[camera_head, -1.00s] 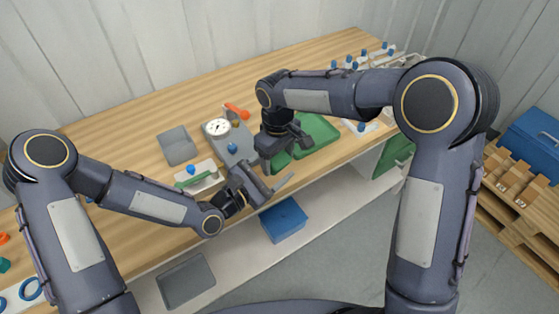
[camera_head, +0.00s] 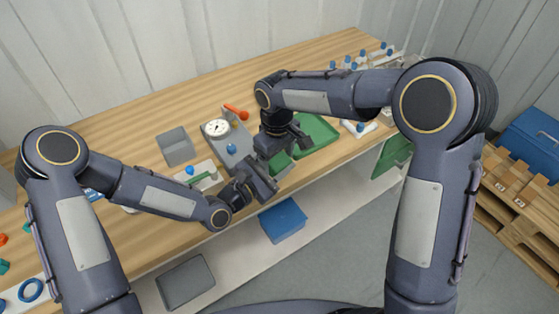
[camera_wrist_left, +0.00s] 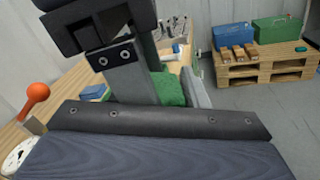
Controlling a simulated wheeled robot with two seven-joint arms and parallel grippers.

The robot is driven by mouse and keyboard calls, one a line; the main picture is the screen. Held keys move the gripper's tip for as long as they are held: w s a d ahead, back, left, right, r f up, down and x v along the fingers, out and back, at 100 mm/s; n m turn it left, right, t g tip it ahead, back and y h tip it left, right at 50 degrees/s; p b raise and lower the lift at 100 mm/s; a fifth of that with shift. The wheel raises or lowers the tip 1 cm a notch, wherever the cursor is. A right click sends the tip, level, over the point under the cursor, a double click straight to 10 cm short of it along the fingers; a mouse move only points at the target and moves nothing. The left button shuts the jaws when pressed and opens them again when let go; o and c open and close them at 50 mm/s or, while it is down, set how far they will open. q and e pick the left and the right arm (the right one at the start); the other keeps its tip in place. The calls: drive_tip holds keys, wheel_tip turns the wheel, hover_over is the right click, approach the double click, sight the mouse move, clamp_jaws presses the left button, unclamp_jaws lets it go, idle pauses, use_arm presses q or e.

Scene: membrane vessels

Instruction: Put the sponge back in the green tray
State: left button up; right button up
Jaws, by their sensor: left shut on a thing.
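A green block with a grainy face, which looks like the sponge (camera_wrist_left: 168,88), shows in the left wrist view beside a grey finger plate. In the head view a green patch shows under my right gripper (camera_head: 283,152); I cannot tell whether it is sponge or tray. The green tray (camera_head: 318,132) lies on the bench just right of my right gripper. My left gripper (camera_head: 264,186) is close below the right one and is shut, apparently on the sponge; the contact is hidden. The right gripper points down, and its jaws are too hidden to read.
A dial gauge (camera_head: 217,128) on a grey plate and an orange handle (camera_head: 236,111) stand behind the grippers. A grey tray (camera_head: 177,147) lies to the left. A blue bin (camera_head: 284,220) is on the shelf below. The bench's back left is clear.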

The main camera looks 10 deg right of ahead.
use_arm(q)
drive_tip(key=shift+s+d, duration=0.15)
use_arm(e)
drive_tip(key=o, duration=0.4)
drive_tip(key=shift+a+r, duration=0.1)
drive_tip(key=shift+c, duration=0.2)
drive_tip(key=shift+a, duration=0.1)
drive_tip(key=shift+a, duration=0.1)
